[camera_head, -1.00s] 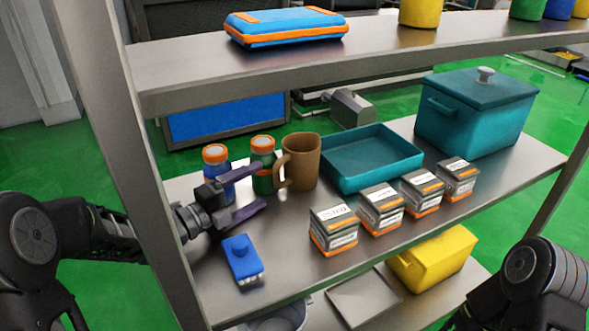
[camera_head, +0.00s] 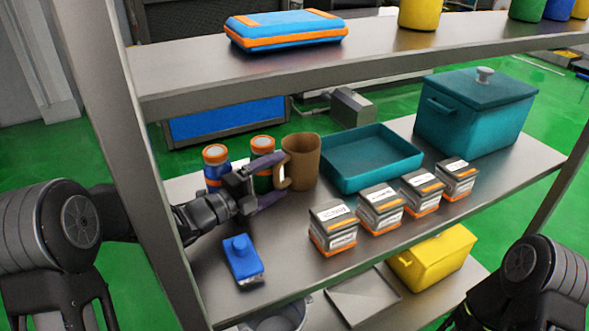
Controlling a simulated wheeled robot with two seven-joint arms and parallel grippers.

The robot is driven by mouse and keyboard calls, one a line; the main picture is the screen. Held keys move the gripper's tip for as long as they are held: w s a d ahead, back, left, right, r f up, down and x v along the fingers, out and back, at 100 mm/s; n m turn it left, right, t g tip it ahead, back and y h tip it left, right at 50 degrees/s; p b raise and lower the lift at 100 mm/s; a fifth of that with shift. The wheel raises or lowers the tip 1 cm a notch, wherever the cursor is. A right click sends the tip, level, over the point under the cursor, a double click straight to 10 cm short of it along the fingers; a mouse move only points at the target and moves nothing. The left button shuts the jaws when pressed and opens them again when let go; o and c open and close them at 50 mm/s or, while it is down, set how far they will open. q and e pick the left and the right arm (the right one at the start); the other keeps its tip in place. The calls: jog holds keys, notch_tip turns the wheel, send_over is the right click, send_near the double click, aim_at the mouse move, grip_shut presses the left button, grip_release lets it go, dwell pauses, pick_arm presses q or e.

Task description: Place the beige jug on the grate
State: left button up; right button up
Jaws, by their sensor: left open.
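The beige jug (camera_head: 304,160), brown-tan and upright, stands on the middle shelf with its handle toward the left. My left gripper (camera_head: 283,174) is open, with its two purple fingers reaching from the left to either side of the jug's handle. I cannot tell whether the fingers touch it. A flat grey panel (camera_head: 362,297) lies on the lower shelf; I cannot tell whether it is the grate. My right arm shows at the bottom right, but its gripper is out of view.
Two orange-capped bottles, blue (camera_head: 214,165) and green (camera_head: 262,150), stand beside the jug, partly behind my gripper. A teal tray (camera_head: 370,180) is right of it. Several small boxes (camera_head: 333,228) line the front. A blue brush-like object (camera_head: 242,260) lies front left.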

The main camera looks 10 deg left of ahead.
pick_arm(q)
jog(key=c, duration=1.6)
notch_tip(320, 180, up, 18)
jog(key=p, duration=0.1)
jog(key=shift+p, duration=0.35)
